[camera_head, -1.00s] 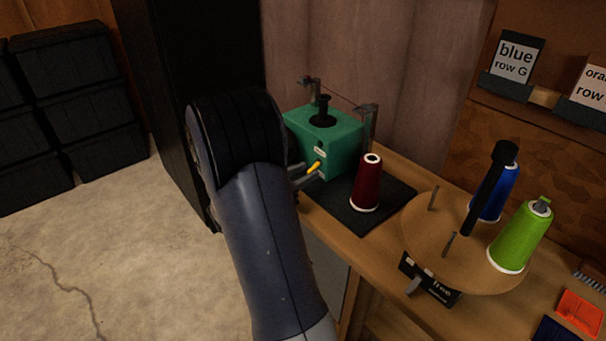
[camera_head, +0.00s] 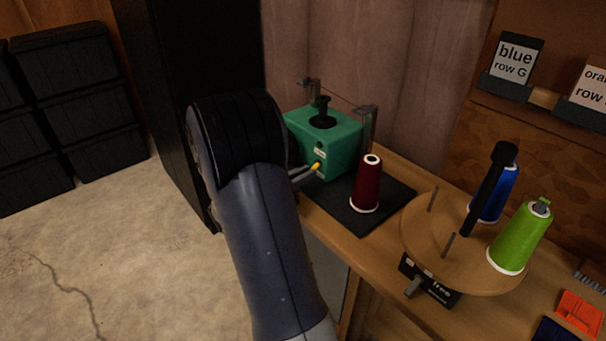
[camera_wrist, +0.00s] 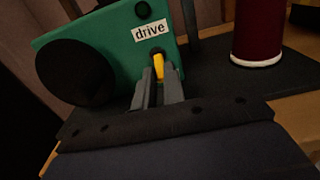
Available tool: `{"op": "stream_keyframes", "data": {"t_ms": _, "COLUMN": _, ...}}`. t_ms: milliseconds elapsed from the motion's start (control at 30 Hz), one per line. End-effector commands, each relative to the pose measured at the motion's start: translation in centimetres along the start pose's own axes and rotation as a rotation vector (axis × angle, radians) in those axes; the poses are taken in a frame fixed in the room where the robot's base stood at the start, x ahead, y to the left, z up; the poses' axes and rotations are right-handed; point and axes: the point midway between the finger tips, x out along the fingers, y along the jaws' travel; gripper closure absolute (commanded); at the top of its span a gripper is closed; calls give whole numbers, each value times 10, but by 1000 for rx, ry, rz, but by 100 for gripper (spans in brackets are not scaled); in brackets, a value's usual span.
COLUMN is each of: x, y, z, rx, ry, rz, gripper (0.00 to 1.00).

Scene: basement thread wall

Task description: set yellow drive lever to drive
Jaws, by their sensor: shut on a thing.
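The yellow drive lever (camera_wrist: 158,66) sticks out of the front of a green machine box (camera_wrist: 110,50), just below a white label reading "drive" (camera_wrist: 150,30). In the head view the lever (camera_head: 316,166) shows as a small yellow tip on the green box (camera_head: 335,145). My gripper (camera_wrist: 159,82) is shut on the lever, its two grey fingers on either side of it. In the head view my gripper (camera_head: 308,173) reaches the box from the left, mostly hidden behind my arm. The lever's lower end is hidden between the fingers.
A dark red thread cone (camera_head: 367,185) stands on the black mat (camera_head: 395,200) right of the box. A round wooden turntable (camera_head: 425,235) holds a blue cone (camera_head: 497,195) and a green cone (camera_head: 520,237). A dark cabinet (camera_head: 190,60) stands behind my arm.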

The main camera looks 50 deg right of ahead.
Motion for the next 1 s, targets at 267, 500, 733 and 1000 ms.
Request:
{"op": "stream_keyframes", "data": {"t_ms": 267, "x": -1, "y": 0, "z": 11, "rx": 1, "ry": 79, "rz": 0, "gripper": 100}}
{"op": "stream_keyframes", "data": {"t_ms": 500, "x": -1, "y": 0, "z": 24, "rx": 0, "ry": 238, "rz": -1, "gripper": 100}}
{"op": "stream_keyframes", "data": {"t_ms": 733, "x": 1, "y": -1, "z": 33, "rx": 1, "ry": 417, "rz": -3, "gripper": 100}}
{"op": "stream_keyframes", "data": {"t_ms": 1000, "x": 4, "y": -1, "z": 42, "rx": 1, "ry": 605, "rz": -2, "gripper": 100}}
